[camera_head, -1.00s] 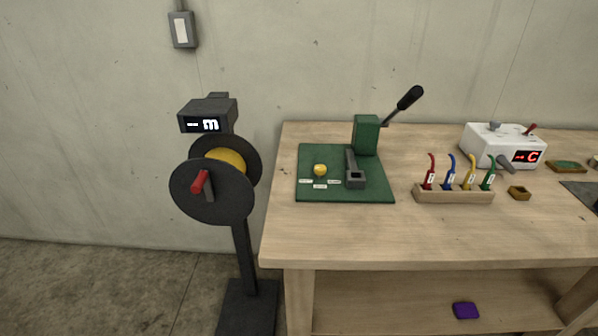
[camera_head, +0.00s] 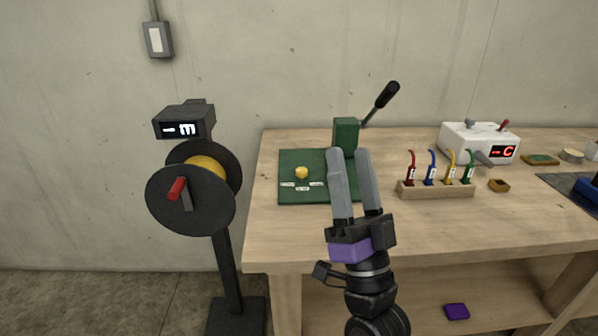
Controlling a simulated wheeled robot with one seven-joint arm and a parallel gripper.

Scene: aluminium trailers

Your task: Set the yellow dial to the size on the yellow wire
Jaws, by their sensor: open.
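The yellow dial (camera_head: 301,172) is a small round knob on the green base plate (camera_head: 290,156) of the crimping press on the bench. Small white labels (camera_head: 302,188) lie in front of it, too small to read. The yellow wire (camera_head: 450,161) stands in the wooden rack (camera_head: 433,192) between the blue and green wires. It has a white tag whose text I cannot read. My gripper (camera_head: 349,152) is open and empty, its fingers pointing up in the picture, to the right of the dial. It hides the press's die block and the plate's right part.
The press's green body (camera_head: 345,133) and black-handled lever (camera_head: 388,95) stand behind my gripper. A reel stand (camera_head: 191,200) with a display is left of the bench. A white box (camera_head: 478,139) with a red display stands at back right. The bench (camera_head: 300,232) front is mostly clear.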

